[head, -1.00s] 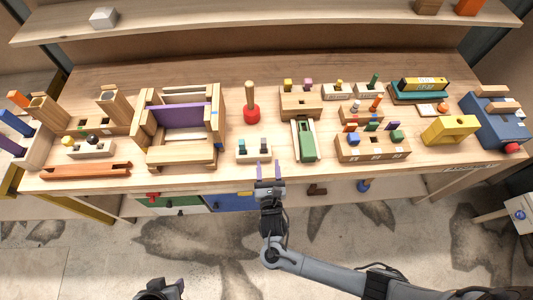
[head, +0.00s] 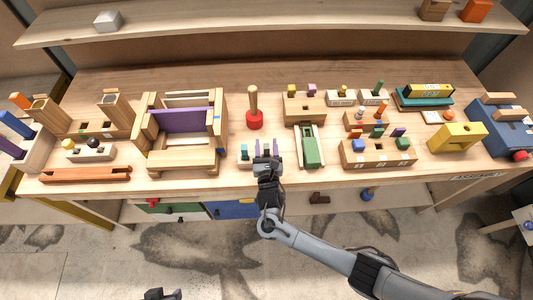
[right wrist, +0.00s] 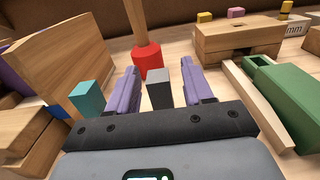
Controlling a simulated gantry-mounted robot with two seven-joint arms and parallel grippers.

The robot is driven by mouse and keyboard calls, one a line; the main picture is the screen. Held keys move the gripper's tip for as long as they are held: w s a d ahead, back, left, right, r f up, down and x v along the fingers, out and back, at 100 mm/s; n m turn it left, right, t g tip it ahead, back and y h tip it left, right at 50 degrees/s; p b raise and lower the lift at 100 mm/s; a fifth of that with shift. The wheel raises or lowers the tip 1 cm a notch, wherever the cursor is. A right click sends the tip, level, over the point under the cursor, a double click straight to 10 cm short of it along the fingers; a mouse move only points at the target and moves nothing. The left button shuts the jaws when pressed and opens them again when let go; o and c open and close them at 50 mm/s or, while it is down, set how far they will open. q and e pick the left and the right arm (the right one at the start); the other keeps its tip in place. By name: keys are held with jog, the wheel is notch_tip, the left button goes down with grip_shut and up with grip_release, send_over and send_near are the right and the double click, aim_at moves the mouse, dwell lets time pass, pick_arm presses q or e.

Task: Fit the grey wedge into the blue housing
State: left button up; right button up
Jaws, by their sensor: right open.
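The grey wedge is most likely the small dark grey block (right wrist: 159,88), which stands upright between the fingers in the right wrist view. My right gripper (right wrist: 159,66) is open, with one purple finger on each side of it and small gaps showing. In the head view my right gripper (head: 267,143) is over the small light wooden holder (head: 243,162) and hides its right part. A teal block (right wrist: 88,98) stands to the left of the fingers. A blue housing (head: 497,122) with wooden pieces on it is at the far right of the bench.
A red-based peg (head: 254,120) stands behind the holder. A green piece in a wooden frame (head: 310,146) is close on the right. A large wooden frame with a purple panel (head: 182,120) is on the left. The bench front between them is narrow.

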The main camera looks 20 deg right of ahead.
jog(key=shift+w+d, duration=0.1)
jog(key=shift+w, duration=0.2)
grip_shut()
